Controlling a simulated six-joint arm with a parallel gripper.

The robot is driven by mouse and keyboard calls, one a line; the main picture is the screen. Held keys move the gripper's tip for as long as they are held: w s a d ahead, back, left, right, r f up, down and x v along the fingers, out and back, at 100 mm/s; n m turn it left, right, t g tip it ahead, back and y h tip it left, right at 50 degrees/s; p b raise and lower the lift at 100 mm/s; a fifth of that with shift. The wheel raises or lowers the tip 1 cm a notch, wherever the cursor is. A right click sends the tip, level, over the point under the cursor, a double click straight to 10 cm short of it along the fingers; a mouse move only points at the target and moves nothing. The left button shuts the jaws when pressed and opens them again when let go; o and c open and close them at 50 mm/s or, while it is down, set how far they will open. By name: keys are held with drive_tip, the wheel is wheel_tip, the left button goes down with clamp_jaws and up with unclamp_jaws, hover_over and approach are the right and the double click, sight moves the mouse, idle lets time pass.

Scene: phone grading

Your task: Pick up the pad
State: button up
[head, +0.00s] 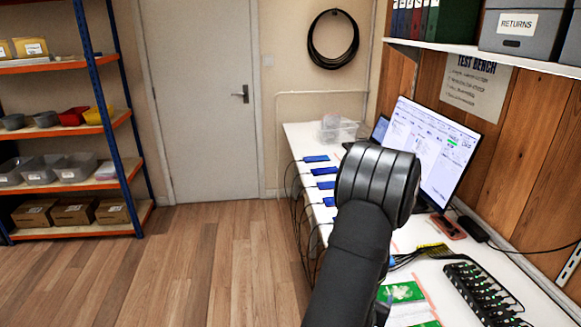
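Several flat blue rectangles lie in a row along the left edge of the white bench; the far one (316,158), a second (324,171) and a third (326,185) show clearly, with dark cables hanging off the bench edge beside them. A nearer one is partly hidden by my arm. A green and white flat item (402,292) lies near the front of the bench. I cannot tell which of these is the pad. My black arm rises across the middle of the view and covers part of the bench. My gripper's fingers do not show.
A monitor (430,148) stands at the bench's back, beside a clear bin (337,131). A black strip with green lights (487,295) lies at the right. A shelf (490,54) overhangs the bench. A storage rack (107,117) stands left; the wooden floor between is clear.

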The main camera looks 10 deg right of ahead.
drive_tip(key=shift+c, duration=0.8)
